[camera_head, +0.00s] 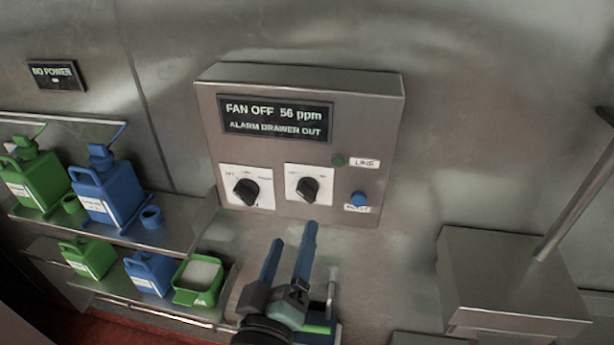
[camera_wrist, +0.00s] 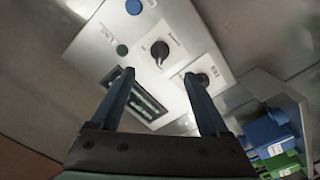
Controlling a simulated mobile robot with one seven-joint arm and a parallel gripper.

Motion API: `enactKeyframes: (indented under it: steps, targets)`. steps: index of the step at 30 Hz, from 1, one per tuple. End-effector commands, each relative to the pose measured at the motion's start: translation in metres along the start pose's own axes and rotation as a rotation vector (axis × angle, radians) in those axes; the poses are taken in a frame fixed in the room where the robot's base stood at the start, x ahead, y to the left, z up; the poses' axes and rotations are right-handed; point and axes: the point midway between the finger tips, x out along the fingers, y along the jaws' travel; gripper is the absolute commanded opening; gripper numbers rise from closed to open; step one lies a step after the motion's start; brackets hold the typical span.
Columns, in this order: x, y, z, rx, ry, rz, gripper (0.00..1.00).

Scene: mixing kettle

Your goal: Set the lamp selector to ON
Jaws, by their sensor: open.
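A steel control box (camera_head: 300,80) on the wall carries two black rotary knobs on white plates. The left knob (camera_head: 246,192) and right knob (camera_head: 308,189) have labels too small to read surely, so I cannot tell which is the lamp selector. In the wrist view, turned around, the right knob (camera_wrist: 160,50) appears beyond and between the fingertips, and the left knob (camera_wrist: 201,79) is by the right-hand finger. My gripper (camera_head: 294,233) is open and empty, below the knobs in the head view and apart from them.
The display (camera_head: 275,118) reads FAN OFF 56 ppm, ALARM DRAWER OUT. A green light (camera_head: 339,160) and blue button (camera_head: 358,199) sit right of the knobs. Shelves at left hold green (camera_head: 38,180) and blue (camera_head: 108,190) jugs. A steel box (camera_head: 510,270) stands at right.

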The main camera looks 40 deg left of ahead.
Motion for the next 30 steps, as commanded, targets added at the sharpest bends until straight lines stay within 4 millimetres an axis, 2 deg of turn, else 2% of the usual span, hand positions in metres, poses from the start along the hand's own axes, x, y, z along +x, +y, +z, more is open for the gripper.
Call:
enactKeyframes:
  steps: [22,30]
  targets:
    - [0.091,0.002,-0.003,0.004,0.000,0.000,0.79]
    - [0.093,0.001,-0.001,0.001,0.001,0.000,0.79]
